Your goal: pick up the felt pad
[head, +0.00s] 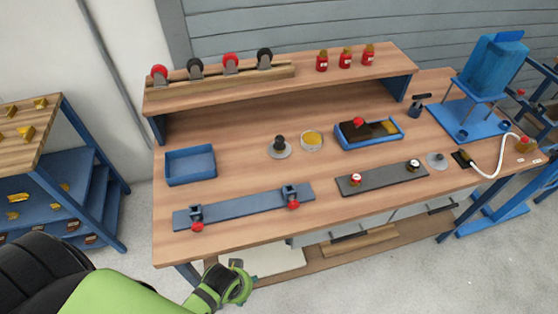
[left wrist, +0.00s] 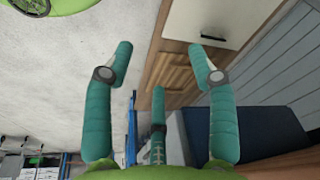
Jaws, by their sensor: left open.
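I cannot make out the felt pad for certain. A blue tray (head: 344,143) at the right of the bench holds a dark brown piece (head: 356,131) with a red top and a yellow piece (head: 387,127); either is too small to name surely. My left gripper (head: 243,283) is low in front of the bench's front edge, well apart from the tray. In the left wrist view its teal fingers (left wrist: 160,52) are spread with nothing between them. My right gripper is in neither view.
An empty blue bin (head: 190,166) sits at the bench's left. A blue-grey rail (head: 245,206) with red-knobbed clamps and a dark strip (head: 382,179) lie along the front. A blue stand (head: 470,118) is at right. The shelf (head: 305,76) holds casters and red bottles. Bare wood lies between.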

